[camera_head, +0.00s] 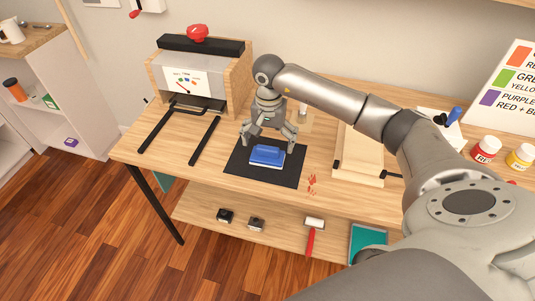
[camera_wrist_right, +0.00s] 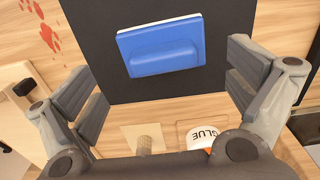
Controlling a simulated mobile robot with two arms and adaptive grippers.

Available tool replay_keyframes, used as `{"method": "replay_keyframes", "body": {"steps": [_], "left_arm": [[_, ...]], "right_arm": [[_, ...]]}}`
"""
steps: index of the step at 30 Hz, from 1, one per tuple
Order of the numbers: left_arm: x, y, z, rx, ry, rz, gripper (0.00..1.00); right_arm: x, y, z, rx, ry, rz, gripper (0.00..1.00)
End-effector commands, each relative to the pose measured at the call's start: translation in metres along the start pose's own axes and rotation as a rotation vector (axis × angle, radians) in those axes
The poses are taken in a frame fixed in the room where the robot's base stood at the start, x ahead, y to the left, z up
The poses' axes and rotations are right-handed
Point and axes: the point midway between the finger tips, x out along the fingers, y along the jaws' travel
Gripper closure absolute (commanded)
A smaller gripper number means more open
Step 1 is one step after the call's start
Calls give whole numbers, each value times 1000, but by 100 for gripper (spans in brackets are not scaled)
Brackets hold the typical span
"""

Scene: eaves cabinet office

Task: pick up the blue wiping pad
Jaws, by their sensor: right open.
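The blue wiping pad (camera_head: 267,155) lies on a black mat (camera_head: 284,178) on the wooden table. It has a raised blue grip and a thin white layer along its edge. In the right wrist view the pad (camera_wrist_right: 160,48) lies ahead of the fingers, on the mat (camera_wrist_right: 230,35). My right gripper (camera_head: 268,142) is open and empty, above and just behind the pad, with its fingers spread to either side. In the wrist view its fingertips (camera_wrist_right: 165,85) stand wide apart, and I see no contact with the pad. My left gripper is out of view.
A wooden press-like box (camera_head: 240,85) with black rails stands at the left. A wooden board (camera_head: 358,160) lies right of the mat. A glue container (camera_wrist_right: 200,135) stands near the gripper. Red marks (camera_head: 312,184) stain the table. Paint jars (camera_head: 486,150) stand at the far right.

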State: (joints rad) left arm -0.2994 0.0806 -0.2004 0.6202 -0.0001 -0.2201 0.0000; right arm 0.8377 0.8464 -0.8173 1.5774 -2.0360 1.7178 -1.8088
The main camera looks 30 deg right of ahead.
Motion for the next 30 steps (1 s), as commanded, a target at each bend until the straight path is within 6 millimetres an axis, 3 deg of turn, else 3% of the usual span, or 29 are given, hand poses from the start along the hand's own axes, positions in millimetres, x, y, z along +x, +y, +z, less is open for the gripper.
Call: {"method": "replay_keyframes", "body": {"steps": [10, 19, 27, 30], "left_arm": [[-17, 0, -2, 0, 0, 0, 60], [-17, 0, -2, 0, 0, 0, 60], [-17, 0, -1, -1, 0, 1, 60], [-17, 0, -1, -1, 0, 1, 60]], "right_arm": [[44, -3, 2, 1, -3, 0, 0], [51, -4, 2, -1, -1, -1, 0], [51, -4, 2, 0, -1, -1, 32], [50, -4, 2, 0, -1, -1, 35]]}}
